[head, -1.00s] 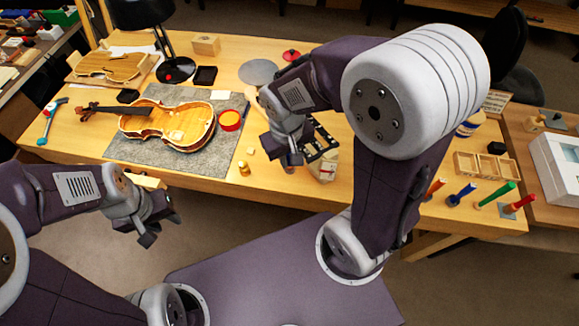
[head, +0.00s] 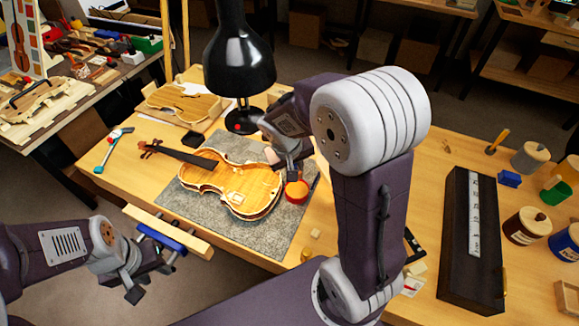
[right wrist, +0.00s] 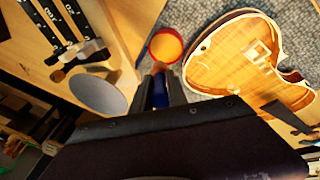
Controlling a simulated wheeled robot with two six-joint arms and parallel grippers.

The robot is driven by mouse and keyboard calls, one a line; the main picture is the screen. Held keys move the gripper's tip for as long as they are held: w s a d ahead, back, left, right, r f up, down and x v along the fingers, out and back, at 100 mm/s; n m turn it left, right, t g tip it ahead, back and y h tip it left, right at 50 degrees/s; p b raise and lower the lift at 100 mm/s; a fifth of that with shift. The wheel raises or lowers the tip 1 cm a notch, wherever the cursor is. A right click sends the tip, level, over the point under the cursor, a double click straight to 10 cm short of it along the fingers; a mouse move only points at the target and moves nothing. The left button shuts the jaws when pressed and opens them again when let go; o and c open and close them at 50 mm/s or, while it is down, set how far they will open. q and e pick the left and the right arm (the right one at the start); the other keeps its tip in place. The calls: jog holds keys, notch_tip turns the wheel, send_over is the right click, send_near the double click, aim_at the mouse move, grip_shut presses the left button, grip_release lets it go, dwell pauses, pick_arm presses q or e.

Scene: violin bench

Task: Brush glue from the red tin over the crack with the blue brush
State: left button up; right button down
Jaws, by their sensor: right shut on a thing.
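The violin (head: 232,182) lies on the grey mat (head: 180,203), its pale top facing up. I cannot make out the crack clearly. The open red tin (head: 296,192) stands at the mat's edge beside the violin's body; its yellowish inside shows in the right wrist view (right wrist: 166,45). My right gripper (right wrist: 158,92) is shut on the blue brush (right wrist: 159,87), whose brownish tip points towards the tin. In the head view this gripper (head: 291,166) is just above and behind the tin; contact cannot be told. My left gripper (head: 148,280) is open and empty, off the bench's front edge.
A black lamp (head: 240,60) stands behind the mat. A violin plate (head: 185,104) lies at the back left, and a hammer (head: 113,145) at the left. A long dark case (head: 470,245) and several jars (head: 530,157) stand at the right. A grey disc (right wrist: 98,94) lies near the tin.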

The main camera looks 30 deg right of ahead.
jog(key=shift+s, duration=0.2)
jog(key=shift+w+f+b, duration=0.1)
jog(key=shift+f+b, duration=0.45)
notch_tip(320, 180, down, 5)
jog(key=b, duration=0.4)
jog(key=shift+r, duration=0.1)
jog(key=shift+f+b, duration=0.7)
jog(key=shift+b, duration=0.05)
dwell(1.3)
notch_tip(320, 180, up, 7)
jog(key=p, duration=0.6)
jog(key=shift+r, duration=0.15)
